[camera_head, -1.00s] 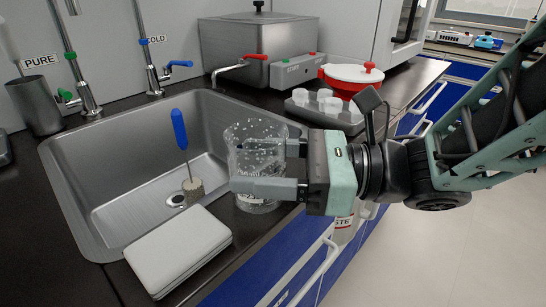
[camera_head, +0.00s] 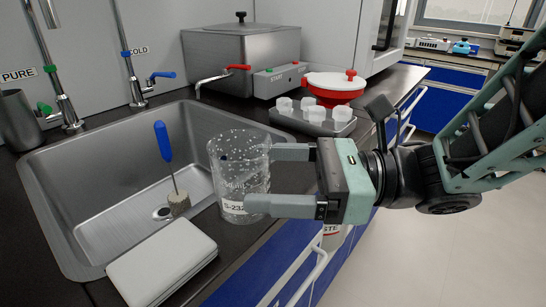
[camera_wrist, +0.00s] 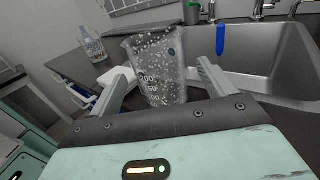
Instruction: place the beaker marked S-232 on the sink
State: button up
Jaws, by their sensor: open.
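The clear beaker (camera_head: 238,150) with white speckles stands upright at the sink's front right edge; I cannot tell whether its base is on the rim or the counter. Its low label reads "S-23", with the last character partly hidden by a finger. The metal sink (camera_head: 95,205) lies to its left. My gripper (camera_head: 264,178) is open just right of the beaker, its fingertips at the beaker's right side. In the wrist view the beaker (camera_wrist: 158,65) shows ahead, between the two spread fingers, with the sink (camera_wrist: 275,62) behind it to the right.
A blue-handled brush (camera_head: 164,143) stands in the sink. A closed white case (camera_head: 162,262) lies at the front rim. A rack of white cups (camera_head: 313,118), a red pot (camera_head: 334,88) and a steel bath (camera_head: 240,58) stand behind. Faucets line the back.

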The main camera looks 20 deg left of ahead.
jog(key=v, duration=0.8)
jog(key=shift+d, duration=0.25)
